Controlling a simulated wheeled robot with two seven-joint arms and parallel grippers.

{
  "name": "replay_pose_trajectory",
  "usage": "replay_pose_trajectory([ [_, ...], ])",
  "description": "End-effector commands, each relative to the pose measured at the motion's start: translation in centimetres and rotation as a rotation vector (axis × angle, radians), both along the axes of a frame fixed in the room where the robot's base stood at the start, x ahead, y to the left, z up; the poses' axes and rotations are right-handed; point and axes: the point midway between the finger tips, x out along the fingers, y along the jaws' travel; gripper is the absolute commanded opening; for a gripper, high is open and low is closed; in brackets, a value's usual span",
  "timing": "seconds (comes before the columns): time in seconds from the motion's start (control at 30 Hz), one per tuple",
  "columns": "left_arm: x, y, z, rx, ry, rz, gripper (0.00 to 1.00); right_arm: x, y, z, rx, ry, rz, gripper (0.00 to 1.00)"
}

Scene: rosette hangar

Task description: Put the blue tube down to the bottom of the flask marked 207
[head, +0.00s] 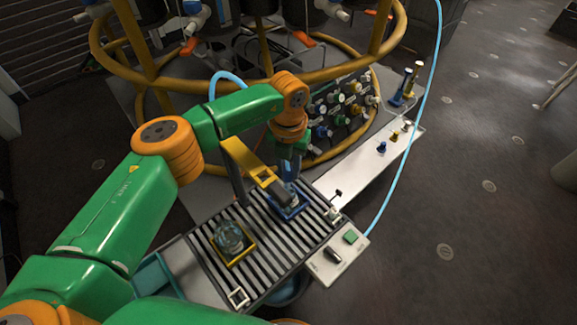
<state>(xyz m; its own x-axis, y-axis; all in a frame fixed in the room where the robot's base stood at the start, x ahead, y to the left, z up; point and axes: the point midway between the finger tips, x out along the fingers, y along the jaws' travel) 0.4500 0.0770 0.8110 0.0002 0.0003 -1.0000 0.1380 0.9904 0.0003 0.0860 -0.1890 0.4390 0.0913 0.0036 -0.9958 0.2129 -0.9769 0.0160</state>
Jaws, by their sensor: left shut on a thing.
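My left gripper (291,165) is shut on the light-blue tube, pointing down above the blue square holder (300,208) on the slatted rack. A short bit of blue tube (289,187) shows below the jaws. A flask there is mostly hidden by the gripper and a yellow arm with a black block, so I cannot tell how deep the tube end is. A second round glass flask (229,238) sits in a yellow square holder (236,260), nearer and to the left. I cannot read 207 on either flask. My right gripper is not in view.
The yellow arm (240,158) with its black block reaches over the rack (262,262). A control box (338,257) with a green button stands at its right. A panel of knobs (340,105) and a white shelf (375,160) lie behind. A light-blue hose (419,110) hangs at right.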

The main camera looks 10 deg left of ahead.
Motion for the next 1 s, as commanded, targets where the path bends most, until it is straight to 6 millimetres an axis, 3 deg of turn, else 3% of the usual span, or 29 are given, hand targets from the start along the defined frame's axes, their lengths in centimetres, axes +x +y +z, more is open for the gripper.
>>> replay_pose_trajectory([
  [0.47, -0.02, -0.01, -0.6, 0.0, 0.0, 0.0, 0.0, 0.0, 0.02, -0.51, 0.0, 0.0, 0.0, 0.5],
  [0.5, -0.02, -0.01, -0.6, 0.0, 0.0, 0.0, 0.37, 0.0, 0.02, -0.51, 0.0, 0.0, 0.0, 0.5],
  [0.6, -0.02, -0.01, -0.59, 0.0, 0.0, 0.0, 0.64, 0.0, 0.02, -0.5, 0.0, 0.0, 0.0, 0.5],
  [0.83, -0.01, -0.01, -0.59, 0.0, 0.0, 0.0, 0.67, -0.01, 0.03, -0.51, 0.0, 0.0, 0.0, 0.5],
  [0.97, -0.02, -0.01, -0.59, 0.0, 0.0, 0.0, 0.99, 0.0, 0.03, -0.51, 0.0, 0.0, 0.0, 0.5],
  [1.0, -0.02, -0.01, -0.59, 0.0, 0.0, 0.0, 1.0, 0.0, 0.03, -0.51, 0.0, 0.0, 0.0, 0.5],
])
